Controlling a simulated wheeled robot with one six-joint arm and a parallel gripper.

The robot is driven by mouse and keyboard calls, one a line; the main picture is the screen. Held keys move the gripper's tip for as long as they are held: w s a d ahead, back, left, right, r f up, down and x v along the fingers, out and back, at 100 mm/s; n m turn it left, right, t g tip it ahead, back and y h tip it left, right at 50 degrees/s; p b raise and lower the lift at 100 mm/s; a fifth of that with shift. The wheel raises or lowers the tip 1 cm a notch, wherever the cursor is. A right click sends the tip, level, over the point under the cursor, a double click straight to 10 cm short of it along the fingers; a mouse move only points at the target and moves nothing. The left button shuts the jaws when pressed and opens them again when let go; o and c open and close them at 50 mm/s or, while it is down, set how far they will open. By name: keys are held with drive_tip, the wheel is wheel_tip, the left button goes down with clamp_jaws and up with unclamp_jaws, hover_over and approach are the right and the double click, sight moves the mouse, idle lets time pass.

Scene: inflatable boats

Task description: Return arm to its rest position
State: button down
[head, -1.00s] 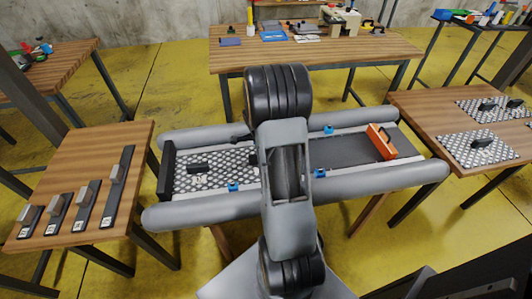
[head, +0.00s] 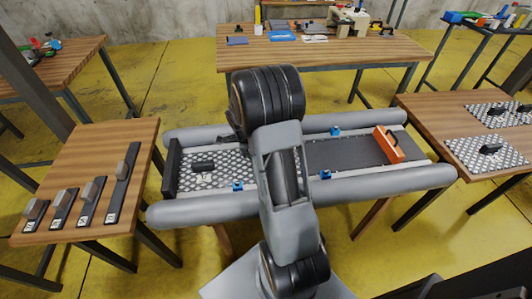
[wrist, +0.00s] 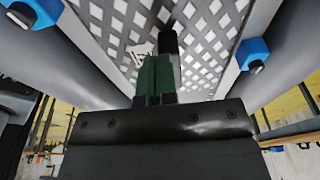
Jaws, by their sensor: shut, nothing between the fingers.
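My arm rises through the middle of the head view, in front of the inflatable boat (head: 390,180). My gripper is hidden behind the arm there. In the wrist view, my gripper (wrist: 154,68) shows as two green fingers side by side, shut and empty. Behind it in that view is the boat's perforated floor panel (wrist: 205,30) with a black handle (wrist: 167,42). I cannot tell the exact gap between fingers and panel. The same panel (head: 224,180) lies in the left part of the boat in the head view.
Blue clips (head: 237,185) sit along the boat's tubes. An orange-and-black piece (head: 388,145) stands at its right end. A left table (head: 85,165) holds several black strips with grey blocks. A right table (head: 428,108) holds perforated panels. A workbench (head: 330,57) stands behind.

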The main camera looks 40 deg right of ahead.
drive_tip(key=shift+w+a, duration=0.4)
drive_tip(key=shift+a, duration=0.3)
drive_tip(key=shift+w+a, duration=0.45)
drive_tip(key=shift+a, duration=0.3)
drive_tip(key=shift+w+a, duration=0.4)
drive_tip(key=shift+a, duration=0.3)
